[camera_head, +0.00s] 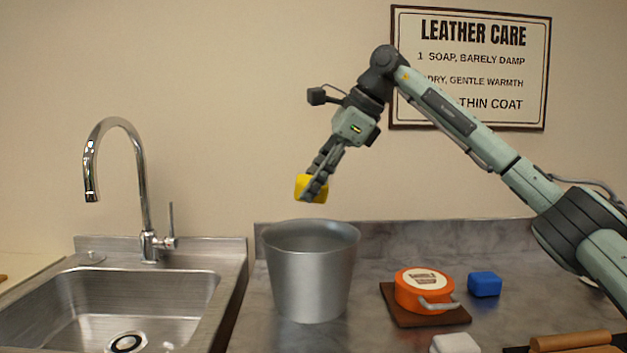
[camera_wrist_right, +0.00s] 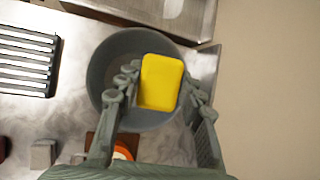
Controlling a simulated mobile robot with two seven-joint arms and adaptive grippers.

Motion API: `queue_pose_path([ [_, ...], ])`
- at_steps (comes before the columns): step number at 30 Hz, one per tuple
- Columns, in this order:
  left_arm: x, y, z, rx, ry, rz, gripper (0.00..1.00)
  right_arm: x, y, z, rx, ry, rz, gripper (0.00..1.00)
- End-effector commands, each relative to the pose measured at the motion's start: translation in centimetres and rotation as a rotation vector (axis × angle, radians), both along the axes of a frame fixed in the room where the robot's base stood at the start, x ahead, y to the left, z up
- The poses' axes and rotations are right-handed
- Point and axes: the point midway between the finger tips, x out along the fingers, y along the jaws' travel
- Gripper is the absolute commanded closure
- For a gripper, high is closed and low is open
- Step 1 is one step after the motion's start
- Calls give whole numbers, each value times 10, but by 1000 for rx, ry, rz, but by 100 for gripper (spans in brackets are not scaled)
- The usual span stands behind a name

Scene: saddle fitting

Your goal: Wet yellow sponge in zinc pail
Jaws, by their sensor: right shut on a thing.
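The yellow sponge (camera_head: 308,187) is held in my right gripper (camera_head: 318,186), whose fingers are shut on it. It hangs in the air above the zinc pail (camera_head: 309,285), apart from its rim. In the right wrist view the sponge (camera_wrist_right: 160,82) sits between the two fingers, with the round mouth of the pail (camera_wrist_right: 106,62) behind it. The pail stands upright on the counter, right of the sink. Its bottom and any water in it are hidden in the head view. My left gripper is not in view.
A steel sink (camera_head: 125,300) with a tall tap (camera_head: 147,190) is at the left. Right of the pail are an orange pot (camera_head: 424,291) on a brown board (camera_head: 398,315), a blue block (camera_head: 484,284) and a white block (camera_head: 455,343). A slatted rack (camera_wrist_right: 28,60) shows in the wrist view.

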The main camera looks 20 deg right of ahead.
Motion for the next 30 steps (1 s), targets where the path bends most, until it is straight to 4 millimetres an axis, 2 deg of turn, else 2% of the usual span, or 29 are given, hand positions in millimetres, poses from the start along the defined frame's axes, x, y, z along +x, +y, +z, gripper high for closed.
queue_pose_path([
  [15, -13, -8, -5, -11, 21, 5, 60, 0, 0, -49, 1, 2, 0, 85],
  [18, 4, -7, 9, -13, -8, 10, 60, 0, 0, -53, 0, 1, 0, 85],
  [30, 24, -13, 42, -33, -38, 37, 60, 0, 0, -72, 0, 3, -1, 85],
])
